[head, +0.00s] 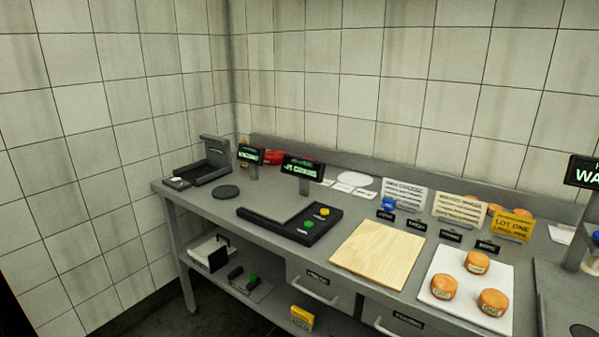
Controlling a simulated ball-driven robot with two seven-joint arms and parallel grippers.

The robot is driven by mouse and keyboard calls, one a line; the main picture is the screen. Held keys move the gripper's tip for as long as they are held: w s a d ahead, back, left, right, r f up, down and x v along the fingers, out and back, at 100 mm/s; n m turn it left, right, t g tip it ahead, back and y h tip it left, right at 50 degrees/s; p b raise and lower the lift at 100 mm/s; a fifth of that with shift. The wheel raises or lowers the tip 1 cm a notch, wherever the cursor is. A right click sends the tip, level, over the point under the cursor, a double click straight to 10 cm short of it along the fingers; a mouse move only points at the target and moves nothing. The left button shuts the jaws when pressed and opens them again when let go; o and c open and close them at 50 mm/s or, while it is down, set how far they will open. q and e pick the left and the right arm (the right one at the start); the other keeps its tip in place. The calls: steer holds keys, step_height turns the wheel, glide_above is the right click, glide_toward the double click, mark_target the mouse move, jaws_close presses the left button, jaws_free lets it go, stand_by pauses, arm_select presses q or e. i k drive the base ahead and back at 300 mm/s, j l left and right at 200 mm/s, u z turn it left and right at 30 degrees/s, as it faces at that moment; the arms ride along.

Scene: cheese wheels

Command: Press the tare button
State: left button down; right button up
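A black scale (262,221) with a grey weighing plate (282,204) sits on the bench, left of the wooden board. Its right part has two round buttons, a green one (308,224) and a yellow one (323,211). The small labels by them are too small to read, so I cannot tell which is the tare button. A display with green text (303,168) stands on a post behind the scale. The weighing plate is bare. Neither of my grippers is in view.
A wooden board (378,255) and a white tray (450,303) with three orange cheese wheels (478,262) lie to the right. A second display (250,154), a black disc (226,192) and a grey device (212,153) stand to the left. Sign cards (404,195) line the back.

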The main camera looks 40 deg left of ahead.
mark_target(308, 225)
steer(key=i+j, duration=0.85)
steer(key=j, duration=0.3)
steer(key=i+j, duration=0.45)
steer(key=j+u, duration=0.05)
steer(key=j, duration=0.1)
